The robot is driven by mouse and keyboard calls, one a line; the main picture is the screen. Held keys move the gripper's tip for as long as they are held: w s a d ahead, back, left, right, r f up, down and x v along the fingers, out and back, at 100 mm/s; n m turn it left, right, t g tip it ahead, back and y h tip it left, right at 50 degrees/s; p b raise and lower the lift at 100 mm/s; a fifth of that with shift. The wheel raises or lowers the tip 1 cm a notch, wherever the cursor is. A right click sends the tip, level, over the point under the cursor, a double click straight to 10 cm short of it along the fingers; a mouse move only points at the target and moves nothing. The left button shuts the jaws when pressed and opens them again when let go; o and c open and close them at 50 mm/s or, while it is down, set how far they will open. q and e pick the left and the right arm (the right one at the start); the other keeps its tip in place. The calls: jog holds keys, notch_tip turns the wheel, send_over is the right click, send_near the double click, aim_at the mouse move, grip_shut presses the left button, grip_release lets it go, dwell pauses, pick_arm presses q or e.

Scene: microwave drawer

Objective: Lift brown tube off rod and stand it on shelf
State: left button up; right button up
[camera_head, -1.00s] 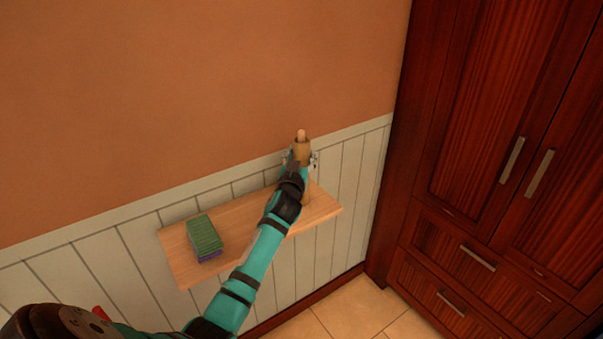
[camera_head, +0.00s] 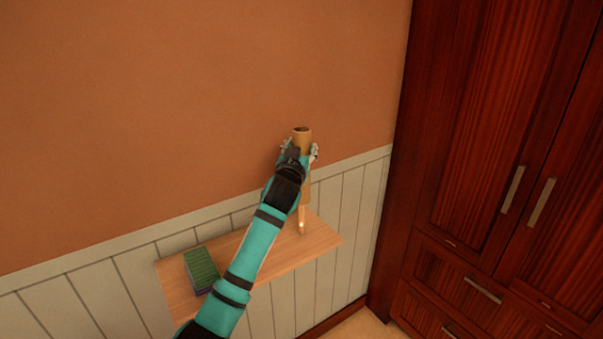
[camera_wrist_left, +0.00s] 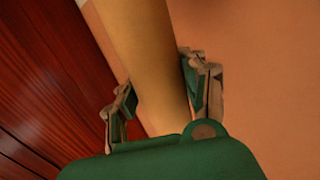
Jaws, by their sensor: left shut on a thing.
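My left gripper (camera_head: 300,152) is shut on the brown tube (camera_head: 303,134) and holds it upright above the right part of the wooden shelf (camera_head: 325,240). The tube's open top shows above the fingers, and its lower part shows below them. The light wooden rod (camera_head: 302,222) stands on the shelf below the tube. I cannot tell whether its tip is still inside the tube. In the left wrist view the tube (camera_wrist_left: 150,60) passes between the two fingers (camera_wrist_left: 163,95). My right gripper is out of view.
A green and purple block (camera_head: 201,268) lies on the shelf's left part, close to my left forearm. A dark red wooden cabinet (camera_head: 480,150) stands at the right. The wall (camera_head: 150,120) is close behind the tube. Bare shelf lies around the rod.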

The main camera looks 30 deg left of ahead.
pick_arm(q)
notch_tip(320, 180, up, 16)
jog(key=b, duration=0.2)
dwell(0.4)
jog(key=shift+f+b, duration=0.35)
jog(key=shift+f, duration=0.35)
